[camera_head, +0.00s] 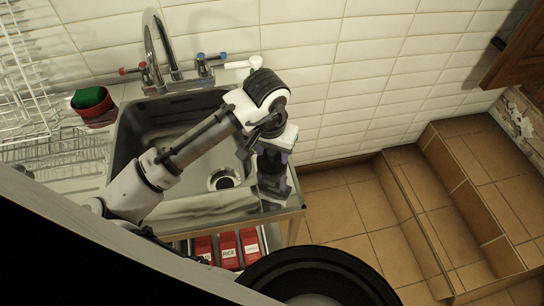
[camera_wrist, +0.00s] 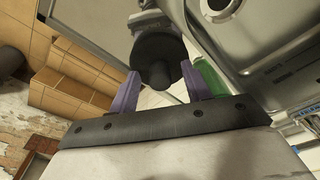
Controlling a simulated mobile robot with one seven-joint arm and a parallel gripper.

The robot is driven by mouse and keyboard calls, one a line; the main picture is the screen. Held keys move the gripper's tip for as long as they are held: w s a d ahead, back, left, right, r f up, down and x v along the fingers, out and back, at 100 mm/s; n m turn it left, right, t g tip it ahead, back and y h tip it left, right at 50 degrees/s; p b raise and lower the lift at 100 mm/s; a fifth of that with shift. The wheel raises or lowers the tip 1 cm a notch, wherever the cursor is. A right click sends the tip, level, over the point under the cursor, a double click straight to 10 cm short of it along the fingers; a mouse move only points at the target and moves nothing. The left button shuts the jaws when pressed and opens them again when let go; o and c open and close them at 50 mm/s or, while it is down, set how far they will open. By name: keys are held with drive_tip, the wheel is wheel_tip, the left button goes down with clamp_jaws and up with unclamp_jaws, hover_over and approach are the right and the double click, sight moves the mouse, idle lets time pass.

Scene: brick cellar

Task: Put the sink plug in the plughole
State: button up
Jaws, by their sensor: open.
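The black round sink plug (camera_wrist: 158,47) shows in the wrist view, its knob towards my gripper. My gripper (camera_head: 272,156) is open, its two purple fingers either side of the knob in the wrist view, with gaps visible. In the head view it points down over the right edge of the steel sink (camera_head: 160,133), where I cannot clearly tell the plug from dark parts around the gripper. The plughole (camera_head: 224,179) lies in the basin floor, left of my gripper; it is also at the top of the wrist view (camera_wrist: 218,6).
A tap (camera_head: 160,45) with red and blue handles stands behind the sink. A red pot (camera_head: 95,107) with a green sponge (camera_head: 89,97) and a wire rack (camera_head: 50,150) are left. A green object (camera_wrist: 208,78) is beside one finger. Red packets (camera_head: 228,248) sit below; tiled steps (camera_head: 440,200) are right.

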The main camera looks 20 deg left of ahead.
drive_tip(key=shift+c, duration=0.2)
drive_tip(key=c, duration=1)
clamp_jaws()
